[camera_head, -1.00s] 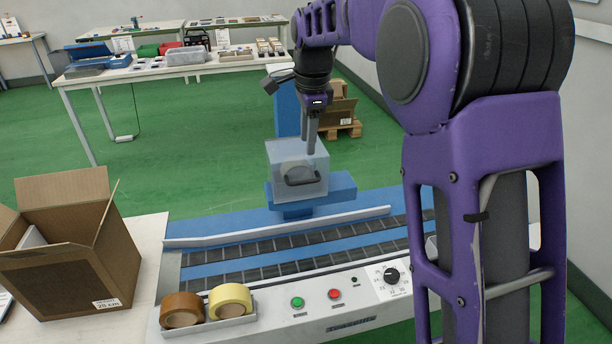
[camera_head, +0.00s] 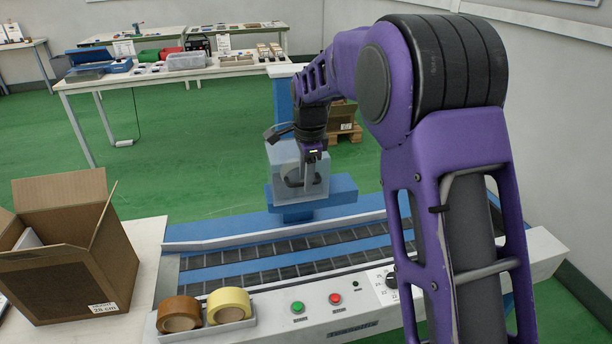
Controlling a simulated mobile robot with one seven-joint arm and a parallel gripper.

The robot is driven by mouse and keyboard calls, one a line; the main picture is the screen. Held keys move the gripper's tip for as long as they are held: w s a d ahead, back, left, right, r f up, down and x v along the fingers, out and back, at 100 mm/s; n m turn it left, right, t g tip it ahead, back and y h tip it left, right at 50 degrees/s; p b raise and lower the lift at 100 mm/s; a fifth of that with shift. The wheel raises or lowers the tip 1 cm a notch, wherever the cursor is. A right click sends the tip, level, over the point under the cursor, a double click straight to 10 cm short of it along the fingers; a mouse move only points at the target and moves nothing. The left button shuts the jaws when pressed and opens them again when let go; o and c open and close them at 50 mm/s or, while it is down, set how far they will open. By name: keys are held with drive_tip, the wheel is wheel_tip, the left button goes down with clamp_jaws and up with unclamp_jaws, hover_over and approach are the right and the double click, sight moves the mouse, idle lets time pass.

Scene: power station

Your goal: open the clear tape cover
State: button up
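The clear tape cover (camera_head: 283,160) is a see-through box over the blue tape head (camera_head: 330,190) behind the conveyor. It looks shut. A dark handle shows on its front, partly hidden behind my gripper. My gripper (camera_head: 310,180) points down in front of the cover, with its finger tips at the height of the handle. I cannot tell whether it touches the handle, or whether the fingers are apart or closed.
The conveyor (camera_head: 215,265) has dark belts, with green (camera_head: 298,307) and red (camera_head: 335,299) buttons on its front. Brown tape (camera_head: 179,313) and yellow tape (camera_head: 229,304) sit in a holder. An open carton (camera_head: 70,275) stands at left.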

clamp_jaws()
idle(1.3)
